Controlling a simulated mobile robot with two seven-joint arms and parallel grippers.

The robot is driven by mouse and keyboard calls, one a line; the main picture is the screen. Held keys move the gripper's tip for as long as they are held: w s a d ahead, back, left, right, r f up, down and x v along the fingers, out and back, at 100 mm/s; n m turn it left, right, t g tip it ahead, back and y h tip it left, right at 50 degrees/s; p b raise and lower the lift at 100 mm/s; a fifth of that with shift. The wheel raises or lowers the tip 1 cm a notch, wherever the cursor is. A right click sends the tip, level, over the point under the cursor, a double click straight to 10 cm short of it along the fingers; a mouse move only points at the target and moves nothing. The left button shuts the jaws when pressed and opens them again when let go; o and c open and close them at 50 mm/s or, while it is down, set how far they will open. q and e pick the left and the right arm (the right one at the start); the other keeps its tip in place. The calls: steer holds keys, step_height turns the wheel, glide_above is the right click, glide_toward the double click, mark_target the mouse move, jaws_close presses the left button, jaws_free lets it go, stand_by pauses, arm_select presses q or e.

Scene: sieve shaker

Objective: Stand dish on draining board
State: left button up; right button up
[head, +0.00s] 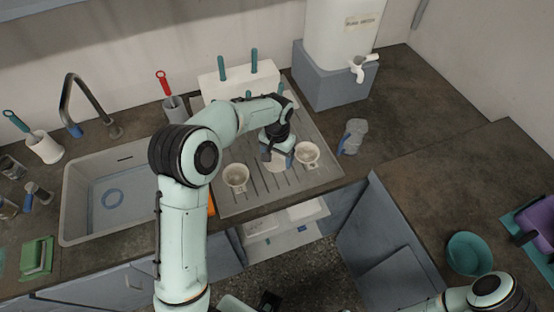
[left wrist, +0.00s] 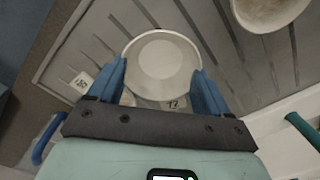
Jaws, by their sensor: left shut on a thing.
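My left gripper (head: 277,153) is over the ribbed grey draining board (head: 300,182), pointing down. Its two blue fingers (left wrist: 160,80) are on either side of a round white dish (left wrist: 162,60) and shut on it. In the head view the dish (head: 282,162) is mostly hidden by the gripper. It appears low over the board; I cannot tell whether it touches. Small number labels lie near it in the left wrist view. My right gripper is out of the picture; only part of that arm shows at the bottom right.
Two white bowl-like dishes, one left (head: 236,177) and one right (head: 307,153), stand on the board beside the gripper. A white rack with teal handles (head: 225,82) stands behind. A water container (head: 335,40) and clear object (head: 353,136) are right.

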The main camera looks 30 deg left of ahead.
mark_target(277, 163)
arm_select(q)
steer(key=shift+f, duration=1.05)
steer(key=shift+f, duration=0.1)
steer(key=o, duration=1.1)
steer(key=shift+c, duration=0.2)
step_height(277, 163, up, 12)
steer(key=p, duration=0.1)
